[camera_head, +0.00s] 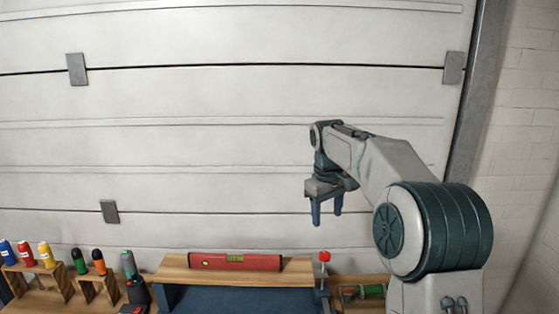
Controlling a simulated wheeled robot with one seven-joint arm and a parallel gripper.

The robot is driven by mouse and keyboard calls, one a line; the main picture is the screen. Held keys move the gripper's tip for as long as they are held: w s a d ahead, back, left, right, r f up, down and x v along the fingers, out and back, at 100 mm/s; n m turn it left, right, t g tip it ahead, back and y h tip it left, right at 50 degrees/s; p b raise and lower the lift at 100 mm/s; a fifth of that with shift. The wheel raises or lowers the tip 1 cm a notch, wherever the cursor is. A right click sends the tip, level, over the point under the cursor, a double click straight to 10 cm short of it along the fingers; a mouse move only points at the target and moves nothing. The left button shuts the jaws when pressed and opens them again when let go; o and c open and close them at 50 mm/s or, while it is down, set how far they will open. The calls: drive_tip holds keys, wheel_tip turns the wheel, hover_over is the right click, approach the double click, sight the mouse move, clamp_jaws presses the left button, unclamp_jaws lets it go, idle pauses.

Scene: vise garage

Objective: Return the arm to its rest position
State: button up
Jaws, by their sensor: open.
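My gripper (326,210) hangs from my raised arm right of the middle of the head view, its two blue fingers pointing down. The fingers are apart with nothing between them. It is above the wooden bench, in front of the white panelled door, and touches nothing that I can see. My arm bends at the large ribbed joint at the right and reaches left to the gripper.
A red spirit level (235,261) lies on a wooden shelf (170,270) below and left of my gripper. A red-topped clamp-like tool (324,257) stands just below it. Several coloured bottles (26,254) and a cordless tool (133,280) stand at the left. The space around the gripper is clear.

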drive_tip(key=s+r+m+t, duration=0.1)
drive_tip(key=s+m, duration=0.2)
drive_tip(key=s, duration=1.4)
drive_tip(key=s+d+f+m+t, duration=0.1)
drive_tip(key=s+f, duration=0.2)
drive_tip(key=s, duration=0.5)
drive_tip(key=s+d+f+m, duration=0.1)
drive_tip(key=s+f+m, duration=0.1)
drive_tip(key=s+f, duration=0.2)
drive_tip(key=s, duration=0.3)
drive_tip(key=shift+s+f+t+y, duration=0.3)
drive_tip(key=shift+s+t, duration=0.05)
drive_tip(key=shift+t, duration=0.05)
